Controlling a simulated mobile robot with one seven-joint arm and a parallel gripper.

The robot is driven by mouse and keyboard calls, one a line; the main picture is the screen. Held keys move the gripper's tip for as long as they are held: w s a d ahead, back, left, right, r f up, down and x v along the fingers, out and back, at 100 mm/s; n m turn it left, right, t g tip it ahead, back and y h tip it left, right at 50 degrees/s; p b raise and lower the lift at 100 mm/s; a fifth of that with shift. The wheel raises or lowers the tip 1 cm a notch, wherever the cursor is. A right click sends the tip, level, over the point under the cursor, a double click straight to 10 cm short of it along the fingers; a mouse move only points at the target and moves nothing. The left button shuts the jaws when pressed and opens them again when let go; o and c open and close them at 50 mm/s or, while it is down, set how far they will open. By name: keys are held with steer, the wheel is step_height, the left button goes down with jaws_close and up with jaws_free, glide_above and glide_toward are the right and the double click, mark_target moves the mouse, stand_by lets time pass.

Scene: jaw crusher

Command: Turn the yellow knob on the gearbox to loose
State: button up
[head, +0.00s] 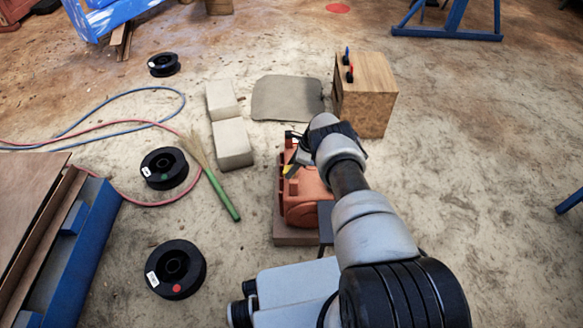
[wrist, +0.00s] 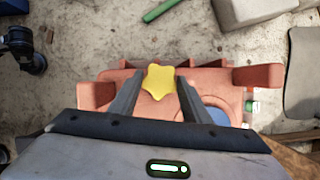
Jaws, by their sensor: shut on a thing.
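The gearbox (head: 303,205) is orange and sits on a low brown base (head: 290,238) on the floor, partly hidden by my arm in the head view. In the wrist view the gearbox (wrist: 97,94) spans the middle of the picture. My gripper (wrist: 156,82) is shut on the knob, one finger on each side. In the head view my gripper (head: 297,155) is at the gearbox's upper left. Loose or tight cannot be told.
Pale blocks (head: 232,143), a green-handled brush (head: 222,196) and black spools (head: 165,168) lie to the left. A grey mat (head: 288,98) and a wooden box (head: 365,95) are behind the gearbox.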

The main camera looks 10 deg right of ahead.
stand_by(0.4)
steer(key=o, duration=1)
steer(key=shift+o, duration=0.2)
steer(key=p+v, duration=0.6)
steer(key=v, duration=1.1)
steer(key=shift+w+r, duration=0.15)
steer(key=shift+r, duration=0.1)
steer(key=shift+n, duration=0.3)
